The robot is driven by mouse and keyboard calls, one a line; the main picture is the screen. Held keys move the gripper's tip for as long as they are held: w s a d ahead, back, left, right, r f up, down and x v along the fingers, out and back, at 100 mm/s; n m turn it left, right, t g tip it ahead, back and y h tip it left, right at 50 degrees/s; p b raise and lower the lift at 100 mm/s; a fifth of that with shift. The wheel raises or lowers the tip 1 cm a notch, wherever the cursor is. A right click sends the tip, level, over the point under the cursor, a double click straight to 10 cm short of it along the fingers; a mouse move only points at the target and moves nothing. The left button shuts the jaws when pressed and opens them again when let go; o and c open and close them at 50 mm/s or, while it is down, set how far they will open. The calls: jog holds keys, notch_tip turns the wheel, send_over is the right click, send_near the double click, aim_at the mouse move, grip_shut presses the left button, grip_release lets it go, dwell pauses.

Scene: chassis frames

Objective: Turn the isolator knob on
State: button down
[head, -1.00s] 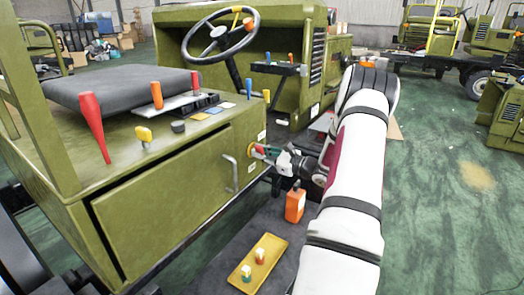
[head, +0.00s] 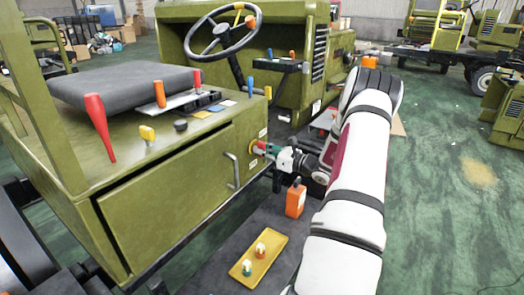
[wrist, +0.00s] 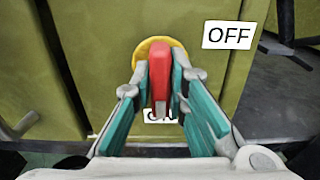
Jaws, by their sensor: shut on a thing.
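The isolator knob has a red handle (wrist: 160,75) on a round yellow base (wrist: 150,47), mounted on the green vehicle panel. In the wrist view the handle lies between the teal-padded fingers of my gripper (wrist: 160,108), which is shut on it. The handle's lower end partly covers a small white label (wrist: 158,116) that seems to read ON. An OFF label (wrist: 229,35) is at upper right of the knob. In the head view my gripper (head: 270,150) reaches the knob at the panel's right end.
A metal door handle (head: 233,170) is left of the knob. An orange container (head: 295,200) and a yellow tray (head: 246,270) with small knobs are below. Red, orange and yellow levers stand on the console above. Green floor at right is open.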

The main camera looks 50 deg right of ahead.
jog(key=c, duration=1.6)
grip_release()
jog(key=shift+s, duration=0.1)
jog(key=s+d, duration=0.1)
jog(key=s, duration=1)
jog(key=shift+s, duration=0.4)
